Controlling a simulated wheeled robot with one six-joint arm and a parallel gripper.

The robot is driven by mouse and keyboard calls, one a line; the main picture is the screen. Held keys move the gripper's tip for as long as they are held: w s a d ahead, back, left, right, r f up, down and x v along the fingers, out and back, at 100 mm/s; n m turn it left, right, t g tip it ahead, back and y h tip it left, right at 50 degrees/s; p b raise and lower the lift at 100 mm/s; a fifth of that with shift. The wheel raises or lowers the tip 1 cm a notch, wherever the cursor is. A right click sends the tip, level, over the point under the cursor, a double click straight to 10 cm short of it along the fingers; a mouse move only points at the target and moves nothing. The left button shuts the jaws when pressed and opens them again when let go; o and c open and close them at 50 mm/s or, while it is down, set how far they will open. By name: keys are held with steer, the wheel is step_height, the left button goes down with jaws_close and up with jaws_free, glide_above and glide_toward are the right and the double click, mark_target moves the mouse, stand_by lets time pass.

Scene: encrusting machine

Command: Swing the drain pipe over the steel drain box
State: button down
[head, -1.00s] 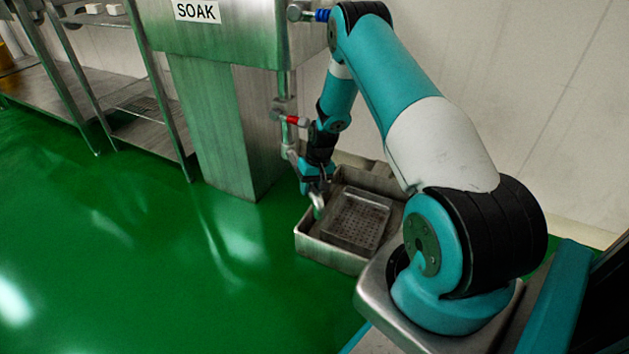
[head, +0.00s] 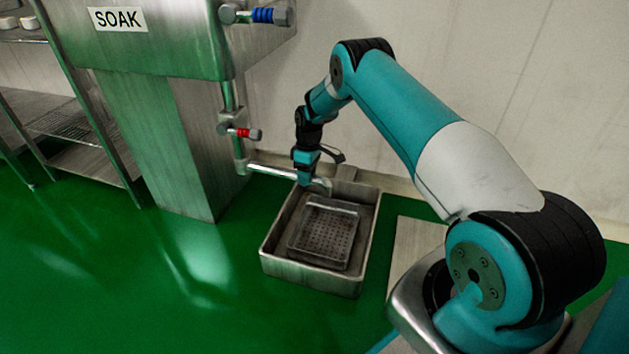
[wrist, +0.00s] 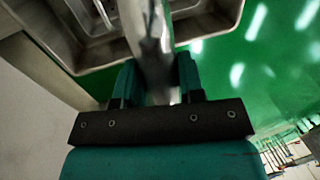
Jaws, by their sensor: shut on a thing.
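The drain pipe (head: 272,172) is a shiny steel tube that runs sideways from the upright pipe under the SOAK tank, and its bent outer end is over the back left part of the steel drain box (head: 268,262). My gripper (head: 308,182) is at that outer end, above the box's back rim. In the wrist view the pipe (wrist: 150,45) passes between the two teal fingers of my gripper (wrist: 158,88), which are shut on it. The box's rim (wrist: 195,32) shows beyond. The pipe's mouth is partly hidden by my gripper.
A perforated tray (head: 325,238) sits inside the box. The SOAK tank (head: 150,45) carries a blue-handled valve (head: 265,15) and a red-handled valve (head: 243,132). A steel rack (head: 75,130) stands at the left. The green floor in front is clear.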

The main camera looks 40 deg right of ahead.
steer(key=shift+w+d, duration=0.1)
steer(key=shift+w, duration=0.2)
steer(key=shift+d, duration=0.1)
steer(key=c, duration=0.7)
jaws_free()
steer(key=shift+c, duration=0.2)
step_height(320, 180, up, 17)
steer(key=w+d+p, duration=0.2)
steer(key=p, duration=0.4)
steer(key=shift+d+p, duration=0.35)
steer(key=shift+a, duration=0.1)
